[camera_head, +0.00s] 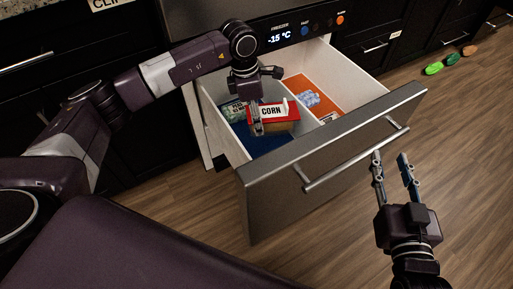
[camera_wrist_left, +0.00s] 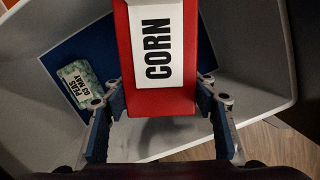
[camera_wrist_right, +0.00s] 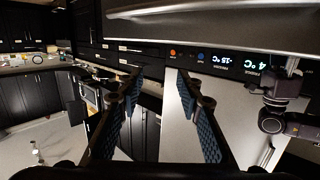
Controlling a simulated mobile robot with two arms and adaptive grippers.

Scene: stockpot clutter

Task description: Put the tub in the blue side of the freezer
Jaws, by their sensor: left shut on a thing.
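The tub (camera_head: 286,125) has a red lid with a CORN label. My left gripper (camera_head: 258,128) is shut on it, and in the left wrist view the tub (camera_wrist_left: 158,104) shows between the two fingers (camera_wrist_left: 158,92). It is over the left, blue-floored side (camera_head: 262,144) of the open freezer drawer (camera_head: 330,153). Blue floor (camera_wrist_left: 102,40) shows around it in the left wrist view; I cannot tell whether it touches the floor. My right gripper (camera_head: 390,160) is open and empty, outside the drawer front.
A PEAS bag (camera_wrist_left: 76,84) lies on the blue floor beside the tub. The right side has an orange floor (camera_head: 318,88) with pale blue packets (camera_head: 308,99). A white divider stands between the sides. The drawer handle (camera_head: 355,160) is near my right gripper.

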